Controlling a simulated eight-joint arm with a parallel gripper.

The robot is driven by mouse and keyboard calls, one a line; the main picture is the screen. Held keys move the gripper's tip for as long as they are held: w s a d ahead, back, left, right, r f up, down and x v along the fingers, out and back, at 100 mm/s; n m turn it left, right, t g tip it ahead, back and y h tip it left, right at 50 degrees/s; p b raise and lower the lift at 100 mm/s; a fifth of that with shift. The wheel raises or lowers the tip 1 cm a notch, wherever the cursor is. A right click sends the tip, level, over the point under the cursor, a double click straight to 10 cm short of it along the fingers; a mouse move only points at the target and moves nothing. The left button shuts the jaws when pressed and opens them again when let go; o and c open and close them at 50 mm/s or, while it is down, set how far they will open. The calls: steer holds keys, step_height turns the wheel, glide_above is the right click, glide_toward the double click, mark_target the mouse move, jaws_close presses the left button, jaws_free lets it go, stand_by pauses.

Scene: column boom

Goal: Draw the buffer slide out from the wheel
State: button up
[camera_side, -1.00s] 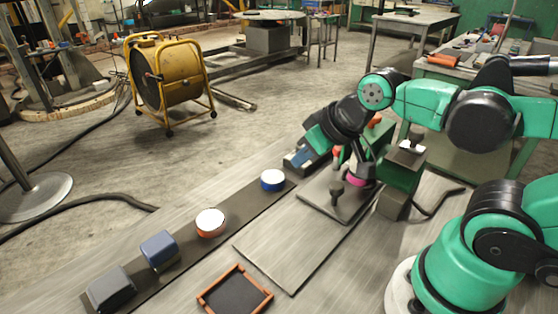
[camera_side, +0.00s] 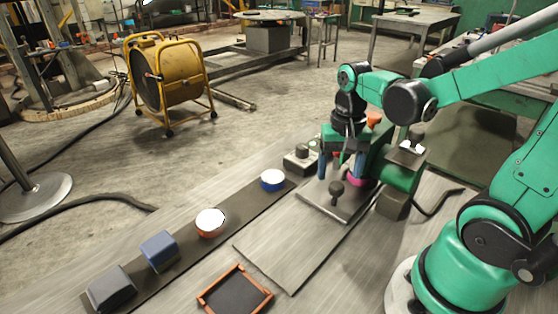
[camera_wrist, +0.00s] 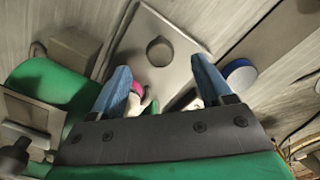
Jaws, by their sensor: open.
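The buffer slide is a flat grey plate (camera_side: 321,207) with a dark round knob (camera_side: 336,188) standing on it. It lies in front of the green buffer machine (camera_side: 403,174), whose pink wheel (camera_side: 357,180) partly shows beside my gripper. My gripper (camera_side: 340,176) points down, behind the knob and close to the wheel, with its blue fingers apart and nothing visibly held. In the wrist view the plate (camera_wrist: 180,75) and knob (camera_wrist: 160,51) lie beyond my open fingertips (camera_wrist: 161,64). A bit of the pink wheel (camera_wrist: 137,88) shows by one finger.
A dark strip (camera_side: 186,252) on the left carries a blue-sided tin (camera_side: 272,180), an orange-sided tin (camera_side: 210,223), a blue block (camera_side: 159,250) and a grey block (camera_side: 111,289). A grey control box (camera_side: 300,162) stands behind. An orange-rimmed tray (camera_side: 265,304) sits in front.

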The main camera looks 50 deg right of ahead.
mark_target(337, 185)
steer(key=shift+f, duration=1.7)
jaws_close()
